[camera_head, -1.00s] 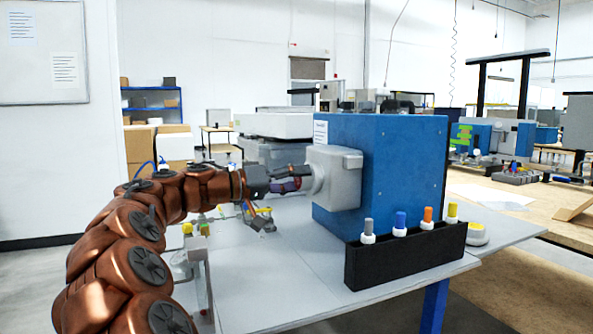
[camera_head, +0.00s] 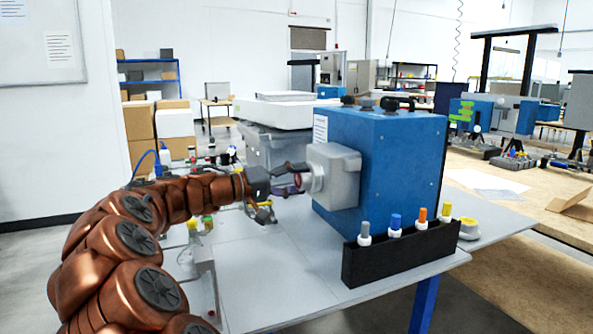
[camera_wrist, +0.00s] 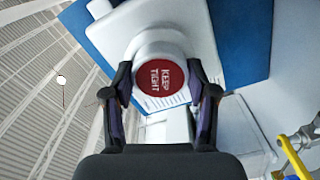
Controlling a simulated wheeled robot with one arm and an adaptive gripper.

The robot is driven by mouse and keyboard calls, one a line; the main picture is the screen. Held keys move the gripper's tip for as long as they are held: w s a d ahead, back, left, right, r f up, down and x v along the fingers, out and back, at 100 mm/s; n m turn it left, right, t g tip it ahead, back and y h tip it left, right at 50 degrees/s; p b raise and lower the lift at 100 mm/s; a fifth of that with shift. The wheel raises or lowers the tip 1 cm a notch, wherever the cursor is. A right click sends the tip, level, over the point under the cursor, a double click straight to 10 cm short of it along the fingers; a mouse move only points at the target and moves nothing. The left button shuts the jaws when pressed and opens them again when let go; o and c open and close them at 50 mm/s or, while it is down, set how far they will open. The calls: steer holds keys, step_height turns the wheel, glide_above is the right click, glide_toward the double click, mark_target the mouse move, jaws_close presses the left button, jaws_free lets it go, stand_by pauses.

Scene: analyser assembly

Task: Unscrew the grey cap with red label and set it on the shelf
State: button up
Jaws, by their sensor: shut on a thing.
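The round cap (camera_wrist: 160,78) is pale grey with a red "KEEP TIGHT" label and faces me in the wrist view. In the head view the cap (camera_head: 315,179) sits at the front of a grey housing (camera_head: 343,178) on the side of a blue analyser box (camera_head: 398,165). My gripper (camera_wrist: 160,82) is shut on the cap, with one dark finger on each side of it. My gripper also shows in the head view (camera_head: 303,178), reaching in from the left. I cannot tell whether the cap has turned or come loose.
A black rack (camera_head: 395,267) with several small coloured-cap bottles stands before the box. The grey table (camera_head: 290,270) has free room left of the rack. Black knobs and a handle (camera_head: 398,104) rise from the box top.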

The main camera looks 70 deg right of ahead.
steer(key=shift+r+n+p, duration=0.2)
steer(key=shift+n+p, duration=0.8)
steer(key=shift+p, duration=0.65)
steer(key=shift+n+p, duration=0.5)
steer(key=shift+p, duration=0.5)
steer(key=shift+p, duration=0.35)
steer(key=n+p, duration=0.5)
steer(key=p, duration=0.3)
steer(key=shift+p, duration=0.3)
steer(key=n+p, duration=0.4)
steer(key=p, duration=0.3)
steer(key=n+p, duration=0.2)
steer(key=p, duration=0.1)
steer(key=shift+p, duration=0.3)
steer(key=n+p, duration=0.1)
steer(key=p, duration=0.2)
steer(key=shift+n, duration=0.4)
steer(key=shift+p, duration=0.45)
steer(key=shift+f+n, duration=0.2)
steer(key=shift+n, duration=0.3)
